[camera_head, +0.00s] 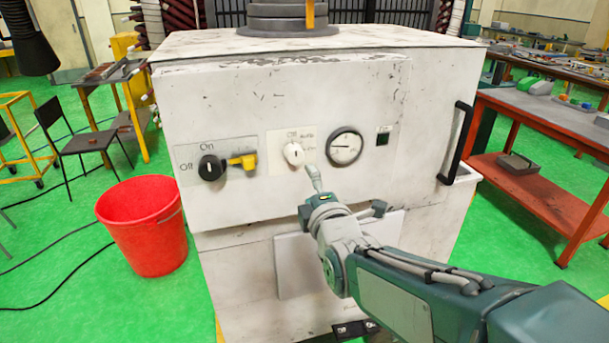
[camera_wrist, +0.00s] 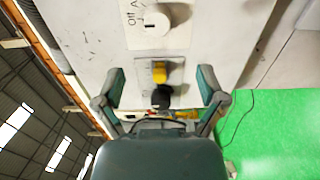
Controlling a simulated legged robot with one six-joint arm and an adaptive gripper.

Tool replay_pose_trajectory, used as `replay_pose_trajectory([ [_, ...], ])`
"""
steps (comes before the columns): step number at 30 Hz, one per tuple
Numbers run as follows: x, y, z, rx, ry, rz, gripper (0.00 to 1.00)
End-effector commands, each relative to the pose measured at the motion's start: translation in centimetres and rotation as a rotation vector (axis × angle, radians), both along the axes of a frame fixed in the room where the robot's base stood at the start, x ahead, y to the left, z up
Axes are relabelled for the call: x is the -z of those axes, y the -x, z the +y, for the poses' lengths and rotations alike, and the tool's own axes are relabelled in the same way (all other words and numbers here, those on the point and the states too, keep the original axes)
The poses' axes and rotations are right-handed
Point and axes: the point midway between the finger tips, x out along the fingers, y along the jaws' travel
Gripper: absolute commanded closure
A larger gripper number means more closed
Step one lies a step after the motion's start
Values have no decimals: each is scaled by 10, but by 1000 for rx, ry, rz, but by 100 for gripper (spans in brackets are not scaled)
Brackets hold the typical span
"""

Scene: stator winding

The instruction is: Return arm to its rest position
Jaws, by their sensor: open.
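My arm (camera_head: 400,295) reaches in from the lower right in the head view, and my gripper (camera_head: 342,194) is in front of the white machine cabinet (camera_head: 240,105). In the wrist view my gripper (camera_wrist: 160,80) has its two fingers spread wide with nothing held between them. Beyond the fingers are a yellow switch handle (camera_wrist: 159,72) and a black knob (camera_wrist: 162,97). A white knob (camera_wrist: 156,23) is above them. In the head view the fingers are below and to the right of the white knob (camera_head: 293,153). Any contact with the panel cannot be told.
A round gauge (camera_head: 344,147) and a black vertical handle (camera_head: 455,143) are on the cabinet front. A red bucket (camera_head: 145,225) stands on the green floor to the left. A red-framed workbench (camera_head: 540,110) is at the right. Dark cables lie on the floor at left.

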Motion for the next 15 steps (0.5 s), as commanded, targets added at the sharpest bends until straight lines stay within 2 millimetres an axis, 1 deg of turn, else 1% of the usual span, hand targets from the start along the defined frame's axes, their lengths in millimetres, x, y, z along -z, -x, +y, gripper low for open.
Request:
replay_pose_trajectory([
  [3, 0, 5, -1, 0, 0, 1, 10],
  [12, 1, 6, -2, 1, -3, 4, 10],
  [15, 3, 9, -8, 11, -45, 52, 10],
])
